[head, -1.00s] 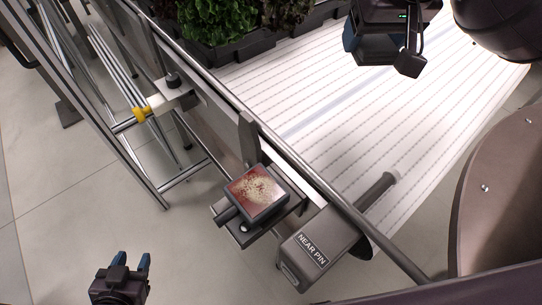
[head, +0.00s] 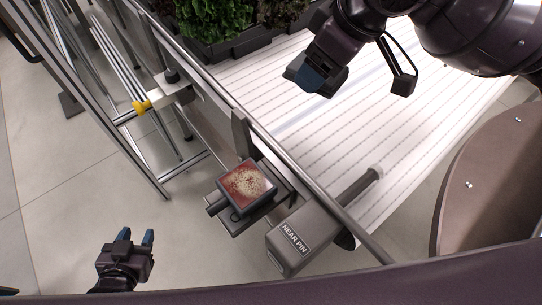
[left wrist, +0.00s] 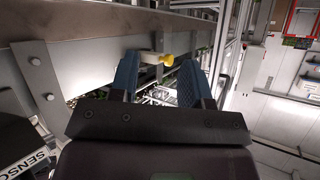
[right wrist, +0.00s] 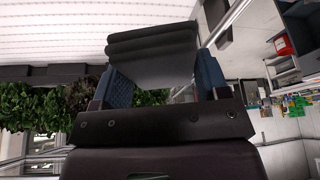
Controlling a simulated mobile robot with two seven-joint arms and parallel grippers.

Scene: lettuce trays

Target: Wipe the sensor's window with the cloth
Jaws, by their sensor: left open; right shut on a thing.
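The sensor (head: 225,205) is a dark box on a bracket at the conveyor's near rail in the head view. Its square window (head: 247,186) faces up and is smeared with reddish-brown and pale dirt. My right gripper (head: 312,80) is above the white belt, up and right of the sensor and apart from it. In the right wrist view it is shut on the cloth (right wrist: 152,55), a dark grey folded piece between the blue fingers. My left gripper (head: 148,238) is open and empty, left of and below the sensor in the head view, over the floor.
The metal rail (head: 310,185) runs beside both. Lettuce trays (head: 235,45) stand at the belt's far end. A yellow-knobbed bracket (head: 142,106) is at the upper left. The white belt (head: 330,130) is mostly clear.

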